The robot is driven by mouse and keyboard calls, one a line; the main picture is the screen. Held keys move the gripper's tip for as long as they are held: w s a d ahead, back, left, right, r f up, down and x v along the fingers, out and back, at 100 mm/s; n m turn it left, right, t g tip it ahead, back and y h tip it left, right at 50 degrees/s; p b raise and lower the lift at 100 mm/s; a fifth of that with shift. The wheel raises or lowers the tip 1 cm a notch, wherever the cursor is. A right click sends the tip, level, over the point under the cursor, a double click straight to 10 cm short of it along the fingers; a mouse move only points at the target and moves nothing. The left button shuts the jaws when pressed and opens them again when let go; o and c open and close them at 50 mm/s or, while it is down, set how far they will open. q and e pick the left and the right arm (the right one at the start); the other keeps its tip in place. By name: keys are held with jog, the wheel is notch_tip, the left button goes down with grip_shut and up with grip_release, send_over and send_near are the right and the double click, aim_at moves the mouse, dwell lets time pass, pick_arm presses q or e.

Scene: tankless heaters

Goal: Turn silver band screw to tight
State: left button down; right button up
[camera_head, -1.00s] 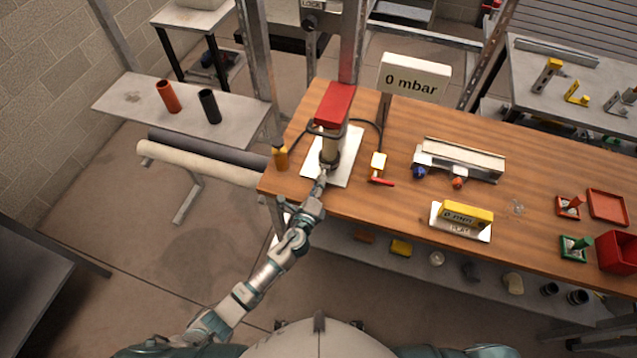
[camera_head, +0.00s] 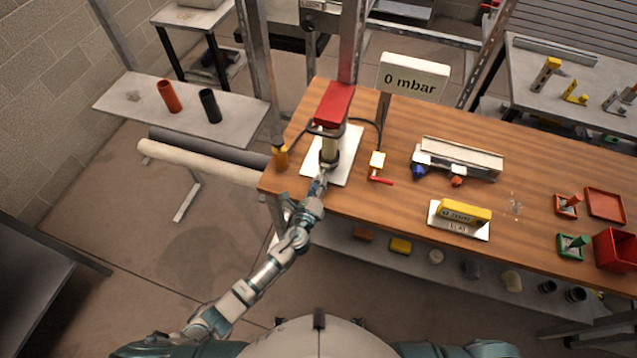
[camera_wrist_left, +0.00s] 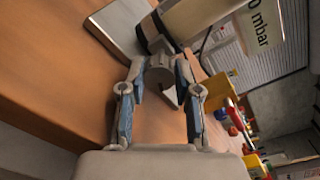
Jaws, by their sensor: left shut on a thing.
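The upright fitting (camera_head: 329,146) with a red box-shaped top (camera_head: 334,104) stands on a white plate (camera_head: 349,150) at the left end of the wooden bench. A band with a grey round screw head (camera_wrist_left: 160,74) sits low on its side, seen in the left wrist view. My left gripper (camera_head: 321,178) reaches it from the front. In the wrist view its two fingers (camera_wrist_left: 159,80) are closed on either side of the screw head. The screw's exact turn angle cannot be told. My right gripper is not in view.
A sign reading 0 mbar (camera_head: 414,77) stands behind. A yellow block (camera_head: 465,211) and a red tray (camera_head: 605,204) are farther right. The bench front edge is close to my left arm.

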pick_arm(q)
jog(key=c, duration=0.8)
grip_release()
jog(key=shift+s+d+f, duration=0.15)
jog(key=shift+s+f, duration=0.1)
jog(key=shift+f, duration=0.2)
jog(key=shift+s, duration=0.25)
jog(key=v, duration=0.7)
jog(key=shift+s+r, duration=0.15)
jog(key=shift+r, duration=0.05)
jog(key=shift+r, duration=0.1)
